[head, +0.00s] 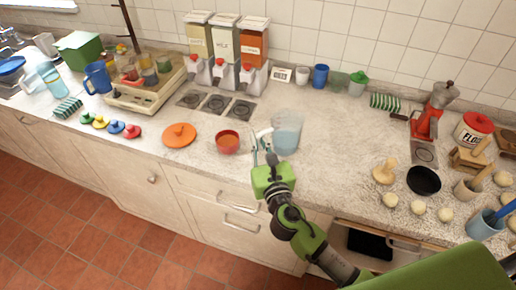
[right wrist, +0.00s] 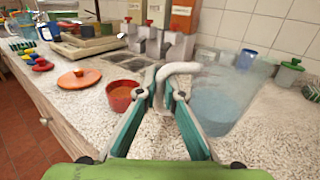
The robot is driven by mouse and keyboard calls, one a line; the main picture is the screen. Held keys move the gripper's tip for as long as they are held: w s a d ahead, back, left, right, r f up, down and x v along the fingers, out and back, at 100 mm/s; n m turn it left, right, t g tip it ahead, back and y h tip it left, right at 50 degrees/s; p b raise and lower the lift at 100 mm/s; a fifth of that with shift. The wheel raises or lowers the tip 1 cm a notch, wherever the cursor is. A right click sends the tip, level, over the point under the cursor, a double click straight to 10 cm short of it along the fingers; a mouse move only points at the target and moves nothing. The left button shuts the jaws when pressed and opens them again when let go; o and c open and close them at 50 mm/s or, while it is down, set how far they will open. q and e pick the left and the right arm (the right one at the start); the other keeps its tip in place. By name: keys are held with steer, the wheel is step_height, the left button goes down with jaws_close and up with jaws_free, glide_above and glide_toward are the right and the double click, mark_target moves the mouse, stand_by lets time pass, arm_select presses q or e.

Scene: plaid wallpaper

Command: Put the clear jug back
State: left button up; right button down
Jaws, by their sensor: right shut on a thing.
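The clear jug (head: 287,133) stands near the middle of the counter in the head view, with bluish liquid or tint low in it. Its pale handle points left toward my right gripper (head: 264,150). In the right wrist view, the clear jug (right wrist: 220,97) is just right of the fingers. My right gripper (right wrist: 166,98) is shut on the jug's whitish handle (right wrist: 178,70). The jug looks upright; I cannot tell whether its base touches the counter. My left gripper is not in view.
A red bowl (head: 228,142) and an orange lid (head: 179,134) are left of the jug. Three dispensers (head: 222,72) stand behind, with dark square plates (head: 213,103) in front. A blue cup (head: 320,76) is at the back.

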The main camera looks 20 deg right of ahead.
steer(key=shift+w+d+f, duration=0.1)
steer(key=shift+w+f, duration=0.4)
steer(key=shift+w+f+b, duration=0.2)
steer(key=shift+f+b, duration=0.35)
steer(key=shift+f, duration=1.2)
steer(key=shift+f, duration=0.15)
steer(key=c, duration=2.2)
jaws_free()
steer(key=shift+o, duration=0.2)
